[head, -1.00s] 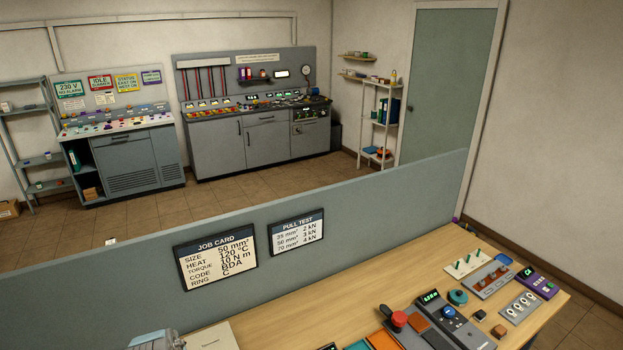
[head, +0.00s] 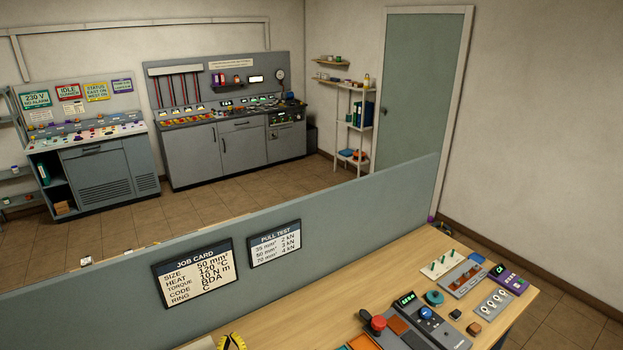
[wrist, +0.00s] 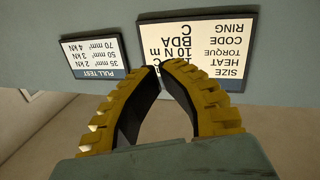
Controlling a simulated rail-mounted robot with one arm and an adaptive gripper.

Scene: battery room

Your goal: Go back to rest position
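My gripper (wrist: 160,70) has two yellow ribbed fingers with dark inner pads. In the wrist view their tips meet, with a gap lower between the fingers, and nothing is held. In the head view only a yellow piece of my gripper (head: 232,342) shows at the bottom edge, left of the controls. The wrist view faces the grey partition, where the job card (wrist: 200,55) and the pull test card (wrist: 93,57) appear upside down behind the fingertips. The cards also hang on the partition in the head view.
The wooden bench (head: 290,315) carries a red knob device (head: 378,323), a teal ring (head: 433,297) and several switch boxes at the right. The grey partition (head: 350,215) stands behind it. Beyond are cabinets (head: 200,150), a shelf (head: 355,120) and a door (head: 410,90).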

